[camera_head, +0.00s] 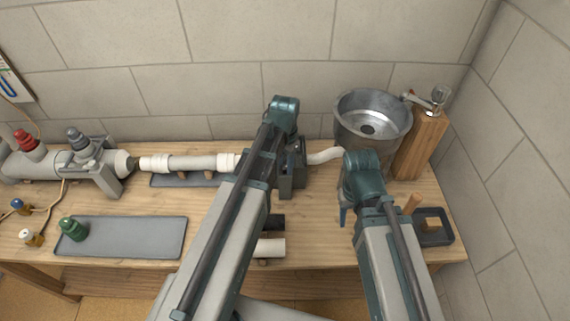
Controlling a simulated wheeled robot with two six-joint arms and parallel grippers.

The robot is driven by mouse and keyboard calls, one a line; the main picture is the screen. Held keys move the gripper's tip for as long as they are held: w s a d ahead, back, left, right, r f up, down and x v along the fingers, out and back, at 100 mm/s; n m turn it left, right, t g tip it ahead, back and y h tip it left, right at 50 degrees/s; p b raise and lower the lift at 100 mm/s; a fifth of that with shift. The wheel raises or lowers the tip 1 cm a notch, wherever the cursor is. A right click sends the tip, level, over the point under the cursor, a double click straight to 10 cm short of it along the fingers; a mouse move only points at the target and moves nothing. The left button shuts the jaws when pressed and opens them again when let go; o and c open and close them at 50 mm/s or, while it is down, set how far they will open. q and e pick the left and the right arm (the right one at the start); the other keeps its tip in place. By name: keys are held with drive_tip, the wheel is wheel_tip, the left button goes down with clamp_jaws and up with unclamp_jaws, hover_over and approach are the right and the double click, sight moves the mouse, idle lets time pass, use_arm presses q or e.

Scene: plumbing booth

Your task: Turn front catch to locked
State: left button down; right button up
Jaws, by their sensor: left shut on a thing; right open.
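A dark grey clamp block (290,184) stands on the bench at the middle, where the white pipe (324,156) runs toward the sink. My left gripper (298,152) points down at the top of this block, mostly hidden by my own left wrist. It is shut on a small part there, which I take to be the front catch. The catch's shape and angle are not clear. My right gripper (344,215) is open, pointing down in front of the sink, largely hidden by its wrist. I see nothing in it.
A metal sink (373,116) and a wooden post with a tap (424,140) stand at the back right. A dark tray (433,239) lies at the right. A grey tray (145,238) holds a green fitting (73,228) at the left. A valve pipe (48,165) lies behind.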

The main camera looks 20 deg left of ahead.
sight(285, 166)
use_arm(q)
drive_tip(key=shift+m, duration=0.3)
idle(0.4)
drive_tip(key=c, duration=0.5)
unclamp_jaws()
wheel_tip(285, 166, up, 14)
drive_tip(key=p, duration=1.4)
drive_tip(key=shift+f, duration=0.1)
